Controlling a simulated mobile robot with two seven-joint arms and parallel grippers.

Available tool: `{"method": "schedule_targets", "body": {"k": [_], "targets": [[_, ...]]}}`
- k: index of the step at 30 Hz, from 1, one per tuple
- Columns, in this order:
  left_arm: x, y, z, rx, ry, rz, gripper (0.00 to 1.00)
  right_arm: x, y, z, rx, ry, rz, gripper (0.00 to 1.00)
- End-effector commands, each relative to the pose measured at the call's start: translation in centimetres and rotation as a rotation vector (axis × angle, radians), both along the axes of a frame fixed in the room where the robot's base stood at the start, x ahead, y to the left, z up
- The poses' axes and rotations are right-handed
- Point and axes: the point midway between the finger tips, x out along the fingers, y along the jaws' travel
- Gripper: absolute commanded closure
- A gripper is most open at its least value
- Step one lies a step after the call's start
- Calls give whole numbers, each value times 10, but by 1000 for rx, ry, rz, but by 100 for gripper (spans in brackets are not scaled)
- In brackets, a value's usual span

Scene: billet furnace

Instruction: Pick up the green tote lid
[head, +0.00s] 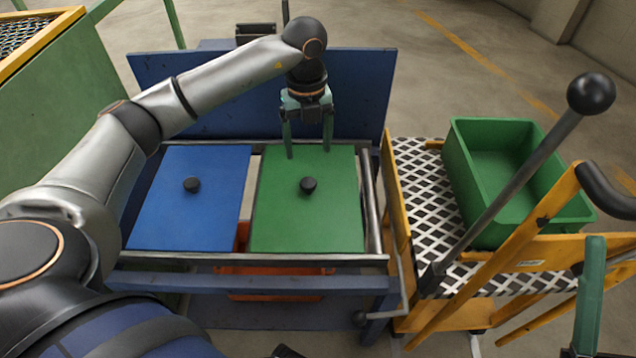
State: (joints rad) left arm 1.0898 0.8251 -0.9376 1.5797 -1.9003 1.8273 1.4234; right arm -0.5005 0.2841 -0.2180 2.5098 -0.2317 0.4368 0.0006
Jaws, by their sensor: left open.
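The green tote lid (307,222) is a flat green panel with a round black knob (308,184) near its middle. It lies on a metal-railed rack, beside a blue lid (187,213) with its own black knob. My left gripper (308,152) points down over the far edge of the green lid, behind the knob. Its two fingers are apart, with nothing between them. I cannot tell whether the fingertips touch the lid. Part of my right gripper (588,300) shows at the lower right edge, mostly out of frame.
A yellow cart with a mesh deck (424,185) stands at the right, carrying an empty green tote (500,165). A long lever with a black ball (591,94) slants across it. A blue panel (225,100) stands behind the rack. An orange bin (275,283) sits beneath.

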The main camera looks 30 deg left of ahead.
Motion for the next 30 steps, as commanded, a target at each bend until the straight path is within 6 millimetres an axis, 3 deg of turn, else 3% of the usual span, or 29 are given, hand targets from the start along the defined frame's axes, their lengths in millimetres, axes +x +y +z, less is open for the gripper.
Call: {"method": "schedule_targets", "body": {"k": [9,17,26,30], "targets": [[-1,0,-59,1,4,-2,19,1,1,-21,15,16,20,50],[0,0,-75,-1,2,-2,19,1,2,-27,21,22,27,50],[0,1,-117,-1,2,-2,19,2,3,-48,41,41,46,50],[1,1,-122,-2,-1,-2,19,2,4,-49,41,49,51,50]]}}
